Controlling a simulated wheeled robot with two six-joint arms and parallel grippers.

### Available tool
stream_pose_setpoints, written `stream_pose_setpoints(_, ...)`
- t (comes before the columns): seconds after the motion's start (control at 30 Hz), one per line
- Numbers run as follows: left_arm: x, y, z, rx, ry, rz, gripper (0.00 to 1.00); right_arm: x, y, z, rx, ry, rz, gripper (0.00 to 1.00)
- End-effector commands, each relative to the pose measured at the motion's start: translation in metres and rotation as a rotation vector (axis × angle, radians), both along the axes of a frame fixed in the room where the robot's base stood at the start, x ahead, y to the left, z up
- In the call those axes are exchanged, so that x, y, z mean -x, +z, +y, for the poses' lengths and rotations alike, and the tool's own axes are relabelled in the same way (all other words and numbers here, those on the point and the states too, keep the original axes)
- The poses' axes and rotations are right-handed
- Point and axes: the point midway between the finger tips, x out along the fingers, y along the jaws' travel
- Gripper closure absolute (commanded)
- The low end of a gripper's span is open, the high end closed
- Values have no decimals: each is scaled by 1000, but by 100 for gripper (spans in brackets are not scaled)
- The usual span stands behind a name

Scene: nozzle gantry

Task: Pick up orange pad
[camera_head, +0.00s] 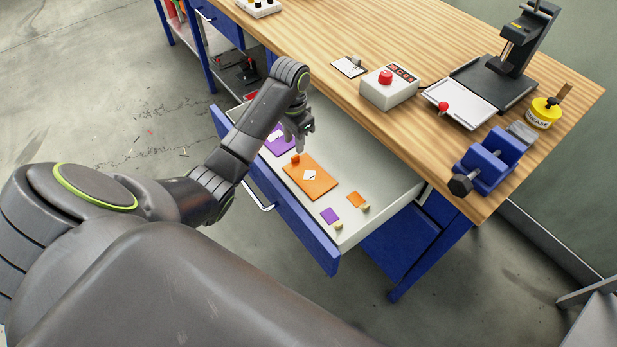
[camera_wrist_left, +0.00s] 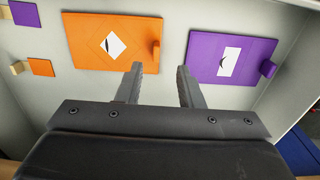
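The orange pad (camera_head: 318,187) lies flat in the open drawer, with a white diamond mark and a small orange knob (camera_head: 295,159) at one end. In the left wrist view the orange pad (camera_wrist_left: 85,40) is at upper left, with its knob near the left fingertip. My left gripper (camera_head: 301,147) hangs above the drawer by the pad's knob end. In its wrist view the left gripper (camera_wrist_left: 160,68) is open, with only the pale drawer floor between its fingers. My right gripper is not in view.
A purple pad (camera_head: 279,145) lies beside the orange one. A small purple square (camera_head: 330,215), a small orange square (camera_head: 355,199) and beige knobs are at the drawer's near end. The wooden bench top (camera_head: 330,50) overhangs the drawer (camera_head: 390,190).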

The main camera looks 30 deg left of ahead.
Motion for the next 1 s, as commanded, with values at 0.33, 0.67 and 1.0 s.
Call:
stream_pose_setpoints(0.33, 4, -46, -5, 1, 1, 4, 66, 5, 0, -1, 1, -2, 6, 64)
stream_pose_setpoints(0.67, 4, -53, -4, -1, 0, 1, 66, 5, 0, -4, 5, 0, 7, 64)
stream_pose_setpoints(1.0, 4, -53, -4, -1, 0, 1, 100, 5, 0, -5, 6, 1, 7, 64)
